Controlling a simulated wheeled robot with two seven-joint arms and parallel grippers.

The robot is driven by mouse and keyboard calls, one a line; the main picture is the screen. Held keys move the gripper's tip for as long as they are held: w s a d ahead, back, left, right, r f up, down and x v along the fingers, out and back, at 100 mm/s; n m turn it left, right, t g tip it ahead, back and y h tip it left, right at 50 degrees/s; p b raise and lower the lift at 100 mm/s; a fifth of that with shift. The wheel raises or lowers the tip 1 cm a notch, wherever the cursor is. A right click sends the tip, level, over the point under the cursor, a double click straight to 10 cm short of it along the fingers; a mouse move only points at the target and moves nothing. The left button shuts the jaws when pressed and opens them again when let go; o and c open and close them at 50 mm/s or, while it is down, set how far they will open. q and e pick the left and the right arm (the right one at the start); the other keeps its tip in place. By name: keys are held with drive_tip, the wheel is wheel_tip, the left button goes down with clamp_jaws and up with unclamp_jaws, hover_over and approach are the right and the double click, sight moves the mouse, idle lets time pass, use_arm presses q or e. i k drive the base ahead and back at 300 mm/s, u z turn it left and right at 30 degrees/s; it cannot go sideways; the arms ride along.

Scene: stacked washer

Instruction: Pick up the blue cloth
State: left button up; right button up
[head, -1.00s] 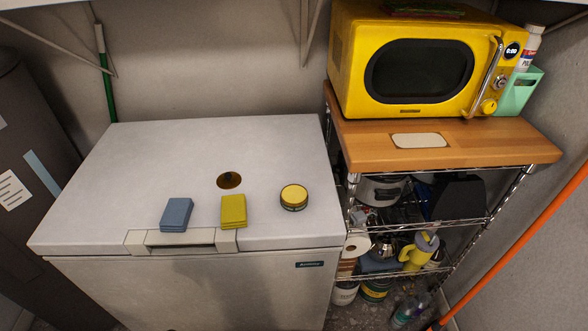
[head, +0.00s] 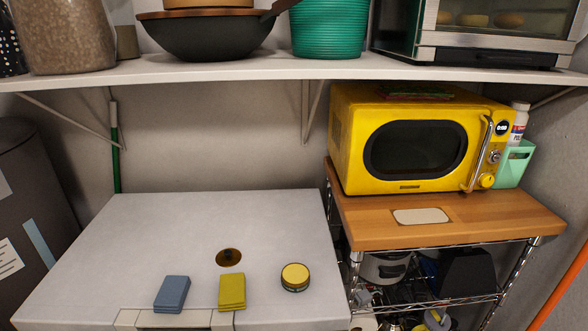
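A folded blue cloth (head: 172,293) lies on the white lid of the chest freezer (head: 130,240), near its front edge and just behind the handle. A folded yellow-green cloth (head: 231,291) lies to its right, a short gap apart. Neither of my grippers is in the head view, and nothing is touching the blue cloth.
A round yellow-lidded tin (head: 295,277) and a brown round spot (head: 229,258) are on the lid. A yellow microwave (head: 415,140) stands on a wooden-topped rack (head: 490,220) at right. A wall shelf (head: 250,73) overhangs the back. The lid's left side is clear.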

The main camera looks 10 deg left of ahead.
sight(170, 299)
drive_tip(key=u, duration=1.3)
